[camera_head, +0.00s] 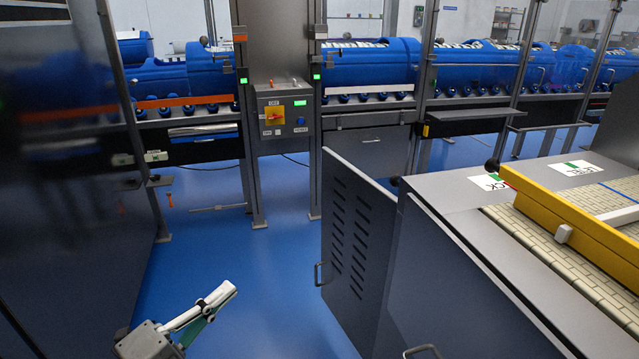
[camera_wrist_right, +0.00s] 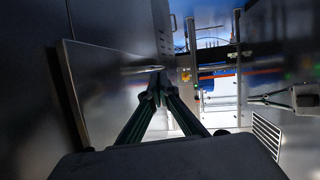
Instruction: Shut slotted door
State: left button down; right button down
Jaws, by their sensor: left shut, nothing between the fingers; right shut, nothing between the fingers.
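The slotted door (camera_head: 352,240) is a dark grey panel with two columns of slots. It stands ajar at the left end of the grey conveyor cabinet (camera_head: 440,270), at an angle to it. Its bar handle (camera_head: 318,274) is on the left edge. My left gripper (camera_head: 228,291) is shut and empty, above the blue floor, left of the handle and apart from it. My right gripper (camera_wrist_right: 157,90) is shut and empty in the right wrist view, its tips close to a grey panel (camera_wrist_right: 100,90). A slotted surface (camera_wrist_right: 267,135) shows at lower right there. The right gripper is outside the head view.
A second handle (camera_head: 422,351) sits low on the cabinet. A yellow rail (camera_head: 570,220) runs along its top. A control box (camera_head: 285,112) and blue tubs (camera_head: 370,62) line the back. A dark glossy panel (camera_head: 60,150) stands at left. Blue floor (camera_head: 240,255) is clear between.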

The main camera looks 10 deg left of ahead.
aim_at(358, 214)
jog(key=i+j+z, duration=0.25)
jog(key=i+j, duration=0.45)
jog(key=j, duration=0.15)
jog(key=i+j+z, duration=0.2)
jog(key=j, duration=0.15)
jog(key=i+j+z, duration=0.2)
jog(key=j, duration=0.15)
jog(key=j+z, duration=0.2)
jog(key=j, duration=0.2)
